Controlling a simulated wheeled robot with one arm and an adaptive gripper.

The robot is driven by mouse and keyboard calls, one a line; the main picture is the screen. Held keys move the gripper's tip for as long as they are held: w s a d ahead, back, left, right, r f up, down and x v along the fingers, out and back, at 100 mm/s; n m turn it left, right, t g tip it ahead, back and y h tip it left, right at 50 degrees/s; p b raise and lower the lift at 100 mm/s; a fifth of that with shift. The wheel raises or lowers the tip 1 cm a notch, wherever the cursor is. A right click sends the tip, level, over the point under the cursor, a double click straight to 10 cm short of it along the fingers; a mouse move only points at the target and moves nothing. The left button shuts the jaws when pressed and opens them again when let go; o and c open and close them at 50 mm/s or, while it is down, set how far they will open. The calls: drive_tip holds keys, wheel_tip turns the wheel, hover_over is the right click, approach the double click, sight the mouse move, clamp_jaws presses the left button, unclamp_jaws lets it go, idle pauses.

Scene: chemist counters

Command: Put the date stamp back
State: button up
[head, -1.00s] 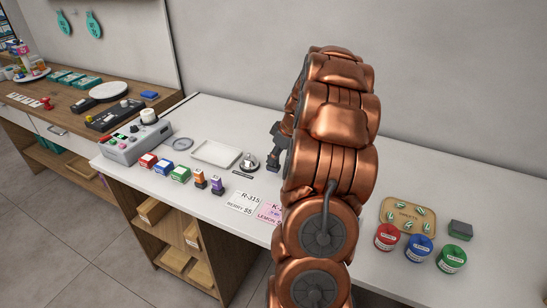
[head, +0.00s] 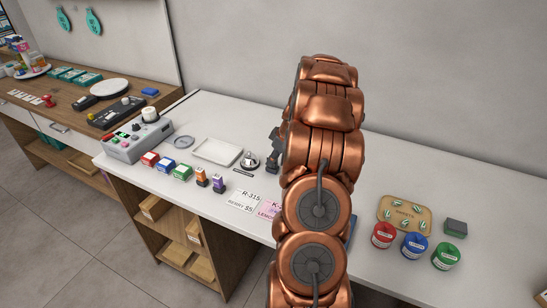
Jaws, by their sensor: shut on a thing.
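My gripper (head: 272,160) shows only in part as a dark shape at the left edge of my copper arm, above the back of the white counter (head: 420,168), just right of the silver bell (head: 249,161). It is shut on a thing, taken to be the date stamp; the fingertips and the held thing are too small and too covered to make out. A small red-handled stamp-like thing (head: 47,101) stands on the wooden counter at the far left.
A white tray (head: 217,152), a grey device (head: 136,139), small coloured boxes (head: 165,165) and price cards (head: 243,201) are left of my arm. Right of it are a tan tablet board (head: 402,204), red, blue and green jars (head: 414,246) and a grey-green block (head: 456,227). My arm hides the counter's middle.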

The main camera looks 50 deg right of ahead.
drive_tip(key=shift+f, duration=0.2)
drive_tip(key=o, duration=0.9)
drive_tip(key=shift+r, duration=0.1)
